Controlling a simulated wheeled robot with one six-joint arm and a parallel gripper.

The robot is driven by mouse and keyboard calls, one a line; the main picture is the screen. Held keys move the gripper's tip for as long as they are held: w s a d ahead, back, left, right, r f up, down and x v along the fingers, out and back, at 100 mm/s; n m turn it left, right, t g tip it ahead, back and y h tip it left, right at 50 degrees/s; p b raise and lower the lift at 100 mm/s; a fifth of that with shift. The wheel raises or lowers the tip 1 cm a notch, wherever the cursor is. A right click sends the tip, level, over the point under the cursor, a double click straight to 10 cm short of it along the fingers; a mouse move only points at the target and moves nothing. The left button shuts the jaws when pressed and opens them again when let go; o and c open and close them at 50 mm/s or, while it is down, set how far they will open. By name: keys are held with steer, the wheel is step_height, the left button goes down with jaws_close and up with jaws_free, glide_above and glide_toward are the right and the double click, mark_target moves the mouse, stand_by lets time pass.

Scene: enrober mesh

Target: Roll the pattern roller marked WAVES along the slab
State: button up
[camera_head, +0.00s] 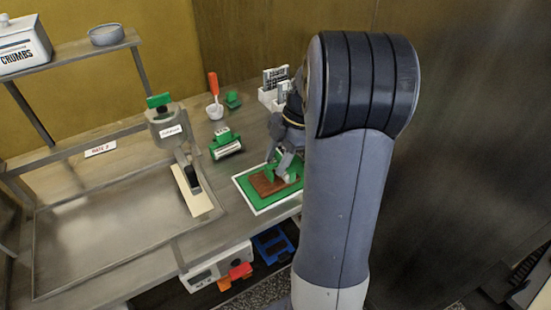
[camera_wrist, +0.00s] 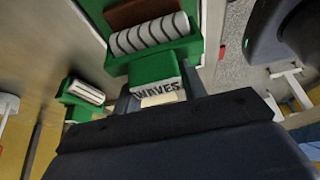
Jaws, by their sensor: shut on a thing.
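The WAVES roller (camera_wrist: 155,32) has a pale, dark-striped drum in a green frame, with its name on the grip block. My gripper (camera_wrist: 158,84) is shut on that green block, one finger at each side. The drum is beside or over the near edge of the brown slab (camera_wrist: 142,10); I cannot tell whether they touch. In the head view the slab (camera_head: 265,184) lies on a green mat with a white border (camera_head: 247,196). My gripper (camera_head: 287,160) is over the mat's right part, and my arm hides some of it.
A second green roller (camera_head: 226,146) lies left of the mat. A depositor on a stand (camera_head: 168,125) is farther left, above a wide metal tray (camera_head: 100,240).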

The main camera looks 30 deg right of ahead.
steer(key=shift+d, duration=1.35)
stand_by(0.4)
steer(key=shift+r, duration=0.15)
steer(key=shift+r+p, duration=2.45)
steer(key=shift+r, duration=0.95)
steer(key=shift+w, duration=0.1)
